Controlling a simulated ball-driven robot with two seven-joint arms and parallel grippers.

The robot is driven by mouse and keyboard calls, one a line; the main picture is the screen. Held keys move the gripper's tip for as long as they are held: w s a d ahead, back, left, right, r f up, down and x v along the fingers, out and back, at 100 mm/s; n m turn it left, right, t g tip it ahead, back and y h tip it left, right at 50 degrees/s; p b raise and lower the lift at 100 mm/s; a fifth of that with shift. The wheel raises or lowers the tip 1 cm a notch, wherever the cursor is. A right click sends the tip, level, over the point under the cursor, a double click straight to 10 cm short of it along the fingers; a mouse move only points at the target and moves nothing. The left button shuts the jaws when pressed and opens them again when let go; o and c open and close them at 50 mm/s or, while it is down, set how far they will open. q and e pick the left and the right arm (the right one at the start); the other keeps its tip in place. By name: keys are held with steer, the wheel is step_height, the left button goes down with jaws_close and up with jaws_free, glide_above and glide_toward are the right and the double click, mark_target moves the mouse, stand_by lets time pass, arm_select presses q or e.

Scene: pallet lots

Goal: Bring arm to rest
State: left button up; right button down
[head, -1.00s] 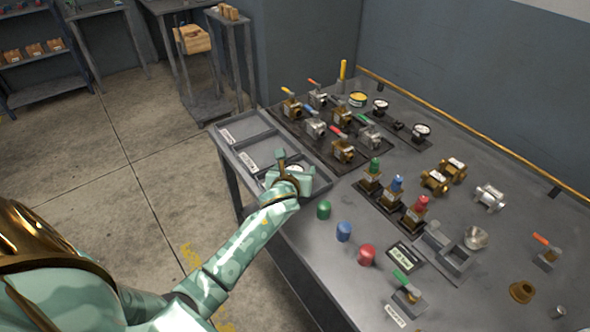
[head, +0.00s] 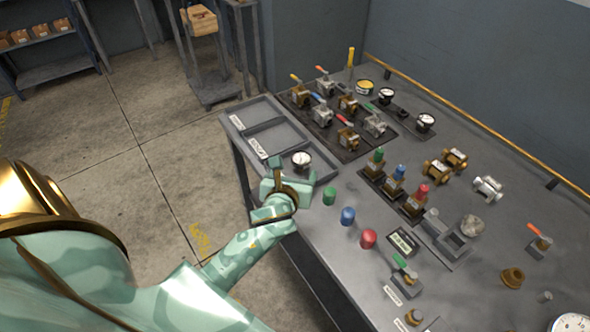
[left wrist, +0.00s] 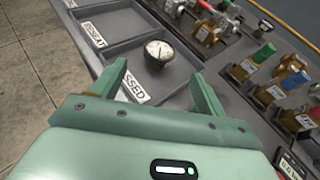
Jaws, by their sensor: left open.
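My left gripper (head: 281,170) is open and empty at the front edge of the table (head: 452,225). In the left wrist view its two fingers (left wrist: 160,85) stand apart. A round gauge with a white face (head: 302,160) sits just beyond them in the nearest compartment of the grey divided tray (head: 248,117). The gauge also shows in the left wrist view (left wrist: 158,52), apart from the fingers. The tray's other compartments that show are empty. My right gripper is not in view.
Green (head: 329,196), blue (head: 348,216) and red (head: 368,239) caps stand right of my left gripper. Several valves stand on a dark mat (head: 330,132) behind. Colour-topped valves stand in a dark rack (head: 385,189). Open floor (head: 170,185) lies left of the table.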

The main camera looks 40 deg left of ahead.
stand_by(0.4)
arm_select(q)
steer(key=s+n+g, duration=0.6)
steer(key=s+n, duration=1.4)
steer(key=n, duration=0.4)
steer(key=s+d+f+n+g+h, duration=0.1)
steer(key=s+d+f+g+h, duration=0.15)
steer(key=f, duration=1.15)
steer(key=s+d+f+g+h, duration=0.15)
steer(key=s+f, duration=0.25)
steer(key=f, duration=1)
steer(key=s+f+n+g, duration=0.1)
steer(key=s+f, duration=0.5)
steer(key=s, duration=0.2)
steer(key=s+f+n+h, duration=0.1)
steer(key=s+f, duration=0.5)
steer(key=s, duration=0.2)
steer(key=shift+s+d+f+n+g, duration=0.25)
steer(key=shift+s+d+n+g, duration=0.05)
steer(key=shift+s+d+g, duration=0.1)
